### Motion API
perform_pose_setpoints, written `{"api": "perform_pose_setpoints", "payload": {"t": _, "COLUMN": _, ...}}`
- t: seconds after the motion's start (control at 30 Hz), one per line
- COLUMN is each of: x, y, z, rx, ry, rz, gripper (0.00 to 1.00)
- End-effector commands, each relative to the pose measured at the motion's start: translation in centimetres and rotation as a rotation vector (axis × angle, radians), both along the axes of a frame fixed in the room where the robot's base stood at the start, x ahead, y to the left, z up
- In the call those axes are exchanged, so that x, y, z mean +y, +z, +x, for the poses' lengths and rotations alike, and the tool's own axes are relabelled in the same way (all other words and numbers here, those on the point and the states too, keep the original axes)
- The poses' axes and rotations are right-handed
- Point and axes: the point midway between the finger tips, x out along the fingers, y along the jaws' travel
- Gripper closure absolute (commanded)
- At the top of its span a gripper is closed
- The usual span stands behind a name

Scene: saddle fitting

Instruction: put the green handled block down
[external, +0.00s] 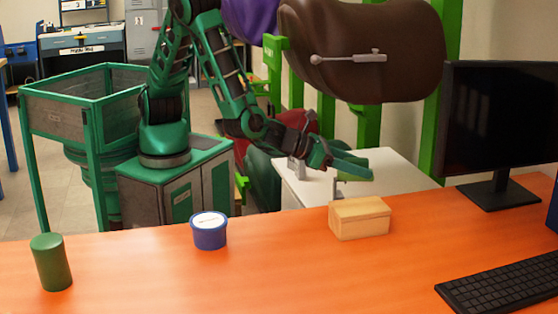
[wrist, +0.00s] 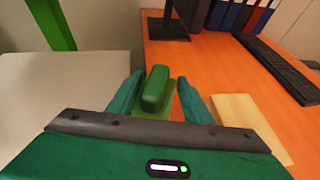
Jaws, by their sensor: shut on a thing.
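My gripper (external: 350,165) reaches out above the near edge of the orange desk (external: 285,275), behind the wooden box. In the wrist view its two teal fingers (wrist: 157,82) stand on either side of the green handled block (wrist: 154,92), shut on its upright handle. A lighter green base shows just below the handle. In the external view the block is hard to tell apart from the green fingers. It is held in the air, to the left of the wooden box in the wrist view.
A light wooden box (external: 360,218) sits on the desk close to the gripper. A blue tub with a white lid (external: 209,231), a green cylinder (external: 51,262), a monitor (external: 497,135) and a keyboard (external: 505,287) also stand there. A white table (external: 395,172) lies behind. The desk's middle front is clear.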

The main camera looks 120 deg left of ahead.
Motion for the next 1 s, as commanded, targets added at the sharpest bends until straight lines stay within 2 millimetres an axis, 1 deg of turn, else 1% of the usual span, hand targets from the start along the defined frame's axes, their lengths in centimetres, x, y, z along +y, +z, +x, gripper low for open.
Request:
{"api": "perform_pose_setpoints", "payload": {"t": 0.03, "x": -2.2, "y": 0.3, "z": 0.3, "rx": -0.001, "ry": -0.037, "rz": 0.0, "gripper": 0.86}}
{"api": "perform_pose_setpoints", "payload": {"t": 0.1, "x": -4.9, "y": 0.4, "z": 0.6, "rx": 0.0, "ry": -0.082, "rz": 0.001, "gripper": 0.86}}
{"api": "perform_pose_setpoints", "payload": {"t": 0.27, "x": -10.8, "y": 0.9, "z": 0.6, "rx": 0.001, "ry": -0.185, "rz": 0.005, "gripper": 0.86}}
{"api": "perform_pose_setpoints", "payload": {"t": 0.3, "x": -12.2, "y": 1.0, "z": 0.6, "rx": 0.002, "ry": -0.21, "rz": 0.006, "gripper": 0.86}}
{"api": "perform_pose_setpoints", "payload": {"t": 0.47, "x": -18.1, "y": 1.3, "z": -0.1, "rx": 0.002, "ry": -0.316, "rz": 0.01, "gripper": 0.86}}
{"api": "perform_pose_setpoints", "payload": {"t": 0.5, "x": -19.7, "y": 1.4, "z": -0.4, "rx": 0.002, "ry": -0.343, "rz": 0.011, "gripper": 0.86}}
{"api": "perform_pose_setpoints", "payload": {"t": 0.57, "x": -22.0, "y": 1.6, "z": -0.9, "rx": 0.002, "ry": -0.386, "rz": 0.012, "gripper": 0.86}}
{"api": "perform_pose_setpoints", "payload": {"t": 0.6, "x": -23.7, "y": 1.8, "z": -1.3, "rx": 0.003, "ry": -0.416, "rz": 0.012, "gripper": 0.86}}
{"api": "perform_pose_setpoints", "payload": {"t": 0.67, "x": -26.2, "y": 2.0, "z": -2.0, "rx": 0.003, "ry": -0.462, "rz": 0.013, "gripper": 0.86}}
{"api": "perform_pose_setpoints", "payload": {"t": 0.7, "x": -27.9, "y": 2.2, "z": -2.5, "rx": 0.002, "ry": -0.493, "rz": 0.014, "gripper": 0.86}}
{"api": "perform_pose_setpoints", "payload": {"t": 0.77, "x": -30.4, "y": 2.4, "z": -3.4, "rx": 0.002, "ry": -0.542, "rz": 0.017, "gripper": 0.86}}
{"api": "perform_pose_setpoints", "payload": {"t": 0.8, "x": -32.0, "y": 2.7, "z": -4.0, "rx": 0.001, "ry": -0.573, "rz": 0.017, "gripper": 0.86}}
{"api": "perform_pose_setpoints", "payload": {"t": 0.9, "x": -35.8, "y": 3.2, "z": -5.7, "rx": 0.0, "ry": -0.648, "rz": 0.019, "gripper": 0.86}}
{"api": "perform_pose_setpoints", "payload": {"t": 1.0, "x": -38.8, "y": 3.6, "z": -7.3, "rx": 0.001, "ry": -0.709, "rz": 0.022, "gripper": 0.86}}
